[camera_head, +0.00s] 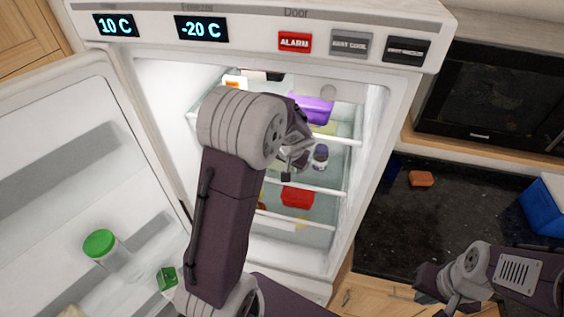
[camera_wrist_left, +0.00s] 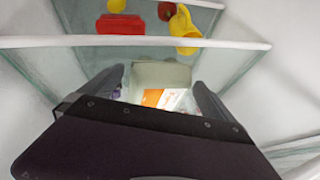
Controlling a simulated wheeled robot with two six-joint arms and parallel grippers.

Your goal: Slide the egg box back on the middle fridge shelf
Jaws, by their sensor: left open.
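My left arm reaches into the open fridge, and my left gripper (camera_head: 288,165) is in front of the shelves, open. In the left wrist view, a pale grey-beige box (camera_wrist_left: 160,73) with an orange and white patch shows beyond and between the open fingers (camera_wrist_left: 158,95); it may be the egg box, but I cannot tell for sure. No contact shows. A purple box (camera_head: 312,108) sits on an upper shelf. My arm hides part of the shelves. My right gripper (camera_head: 446,303) is low at the right, outside the fridge; its jaws are unclear.
A red box (camera_head: 297,196) is on a lower shelf and a purple-lidded jar (camera_head: 320,157) above it. The open door (camera_head: 60,170) is at left, holding a green-lidded jar (camera_head: 105,250). A dark counter (camera_head: 400,220) with a sponge (camera_head: 421,179) is at right.

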